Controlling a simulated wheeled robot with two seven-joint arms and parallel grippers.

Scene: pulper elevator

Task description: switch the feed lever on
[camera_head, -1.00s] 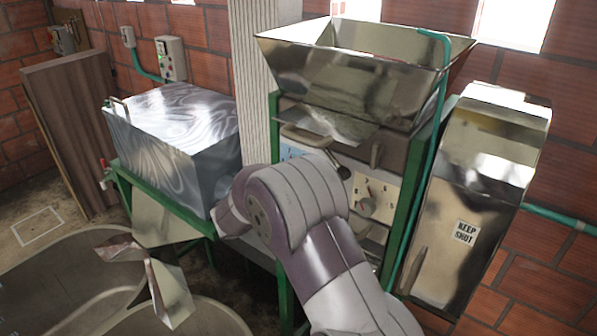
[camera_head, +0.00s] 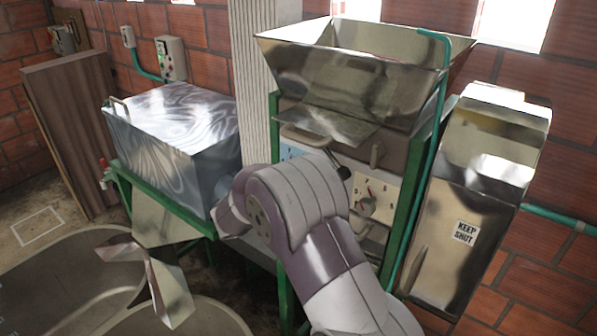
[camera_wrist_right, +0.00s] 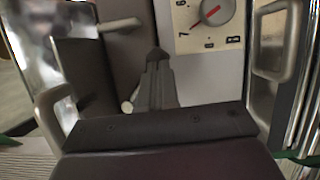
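The pulper (camera_head: 394,150) has a control panel under its hopper, with a pale dial plate (camera_head: 374,192) and a blue plate (camera_head: 291,151). I cannot tell for sure which part is the feed lever.
A steel hopper (camera_head: 350,75) overhangs the panel. A steel cover marked KEEP SHUT (camera_head: 480,170) stands at the right, beyond a green pipe (camera_head: 428,150). A steel box (camera_head: 185,125) is at the left. In the right wrist view a loop handle (camera_wrist_right: 285,45) stands close on the right.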

